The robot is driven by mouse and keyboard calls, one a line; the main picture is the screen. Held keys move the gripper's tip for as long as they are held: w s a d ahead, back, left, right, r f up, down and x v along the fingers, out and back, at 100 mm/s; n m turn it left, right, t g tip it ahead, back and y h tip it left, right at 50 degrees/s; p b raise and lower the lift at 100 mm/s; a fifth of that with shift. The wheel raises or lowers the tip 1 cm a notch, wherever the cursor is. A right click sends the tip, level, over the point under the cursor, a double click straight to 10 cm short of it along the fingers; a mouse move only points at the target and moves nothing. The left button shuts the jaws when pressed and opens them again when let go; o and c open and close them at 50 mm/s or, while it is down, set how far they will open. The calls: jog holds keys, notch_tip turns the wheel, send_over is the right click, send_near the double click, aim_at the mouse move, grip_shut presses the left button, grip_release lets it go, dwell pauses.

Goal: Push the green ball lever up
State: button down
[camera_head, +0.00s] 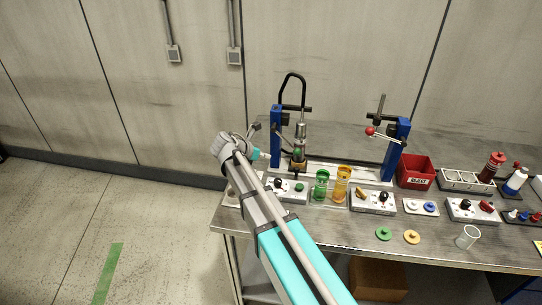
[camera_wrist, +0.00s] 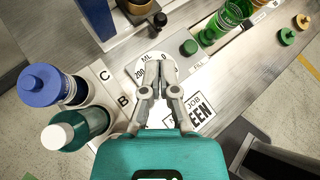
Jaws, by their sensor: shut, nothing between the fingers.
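A small green ball (camera_head: 298,154) shows at the left blue-posted station (camera_head: 276,136) in the head view. I take it for the ball of the green lever; its rod cannot be told apart from the parts around it. The ball is not visible in the wrist view. My gripper (camera_head: 267,157) is at the left end of the bench, left of the ball and apart from it. In the wrist view my gripper (camera_wrist: 160,78) points over a white dial marked ML, with its fingers together and nothing held.
A blue-capped bottle (camera_wrist: 45,86) and a white-capped bottle (camera_wrist: 75,136) stand close on the left. A red ball lever (camera_head: 370,131) is at the right station.

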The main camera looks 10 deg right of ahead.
aim_at(287, 141)
jog(key=w+d+r+b+x, duration=0.1)
jog(key=b+x, duration=0.4)
jog(key=x, duration=0.7)
jog(key=shift+w+d+r, duration=0.2)
jog(key=shift+w+r, duration=0.1)
jog(key=shift+r, duration=0.05)
